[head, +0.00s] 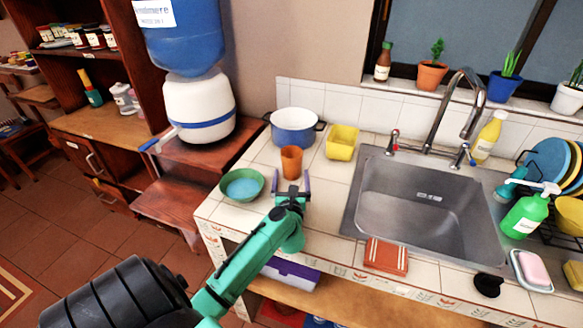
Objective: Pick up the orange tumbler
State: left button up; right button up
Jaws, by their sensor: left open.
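The orange tumbler (291,161) stands upright on the white tiled counter, left of the sink. My left gripper (293,182) is open just in front of it, its two purple fingers pointing at the tumbler's lower part. The fingers lie to either side of the tumbler's near side; I cannot tell if they touch it. The gripper hides part of the counter around the tumbler's base. My right gripper is not in view.
A green bowl (242,185) sits close on the left, a blue pot (294,128) behind, and a yellow container (342,142) behind right. The metal sink (425,205) lies to the right. A folded orange cloth (386,256) lies on the counter's front edge.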

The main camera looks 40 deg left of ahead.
aim_at(291, 171)
pick_arm(q)
jog(key=x, duration=0.4)
jog(key=shift+w+a+r, duration=0.1)
jog(key=shift+w+a, duration=0.4)
jog(key=shift+w, duration=0.05)
jog(key=shift+s, duration=0.1)
jog(key=c, duration=1.4)
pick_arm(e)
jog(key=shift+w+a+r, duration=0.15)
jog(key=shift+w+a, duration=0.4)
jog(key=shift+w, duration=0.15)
pick_arm(q)
jog(key=shift+r, duration=0.15)
